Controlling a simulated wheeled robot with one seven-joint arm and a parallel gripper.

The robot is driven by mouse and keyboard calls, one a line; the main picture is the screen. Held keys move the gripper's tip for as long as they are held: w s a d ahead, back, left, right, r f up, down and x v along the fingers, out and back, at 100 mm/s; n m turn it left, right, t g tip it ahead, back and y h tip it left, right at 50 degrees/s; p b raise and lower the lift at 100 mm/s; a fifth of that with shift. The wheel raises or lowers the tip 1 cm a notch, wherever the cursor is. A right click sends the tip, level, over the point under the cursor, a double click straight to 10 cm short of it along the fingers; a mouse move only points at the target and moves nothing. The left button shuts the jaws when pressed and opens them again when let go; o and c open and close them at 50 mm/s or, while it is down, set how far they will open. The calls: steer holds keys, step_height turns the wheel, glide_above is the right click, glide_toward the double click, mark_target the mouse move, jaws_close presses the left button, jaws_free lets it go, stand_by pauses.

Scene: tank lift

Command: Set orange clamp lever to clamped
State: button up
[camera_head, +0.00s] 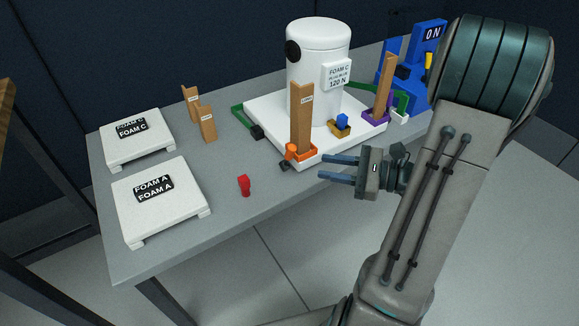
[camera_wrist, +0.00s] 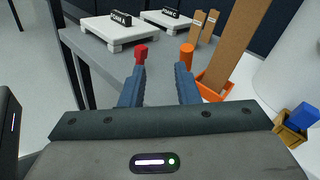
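The orange clamp (camera_head: 303,155) sits at the near corner of the white base, around the foot of an upright brown board. Its orange lever knob (camera_head: 291,151) is at the left of the clamp; the lever's angle is hard to tell. In the wrist view the orange knob (camera_wrist: 187,54) is a short upright cylinder just beyond my right-hand finger, with the orange bracket (camera_wrist: 214,90) right of it. My gripper (camera_head: 322,167) is open and empty, pointing left, to the right of the clamp near the table's front edge. The fingertips (camera_wrist: 160,67) appear apart from the knob.
A white tank (camera_head: 312,75) stands on the white base (camera_head: 263,117). A blue-topped clamp (camera_head: 341,122) and purple clamp (camera_head: 375,118) are nearby. A red piece (camera_head: 244,186) stands on the grey table (camera_head: 215,237). Two white foam platforms (camera_head: 165,218) are left. The front middle is clear.

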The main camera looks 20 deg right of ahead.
mark_target(290, 151)
steer(key=w+d+f+m+t+b, duration=0.1)
steer(key=d+f+m+t, duration=0.1)
steer(key=d+f+t, duration=0.1)
steer(key=shift+h, duration=0.3)
steer(key=b+x, duration=0.2)
steer(key=x, duration=1.1)
steer(key=shift+w+a+r+b, duration=0.15)
steer(key=shift+w+b, duration=0.1)
steer(key=shift+b, duration=0.1)
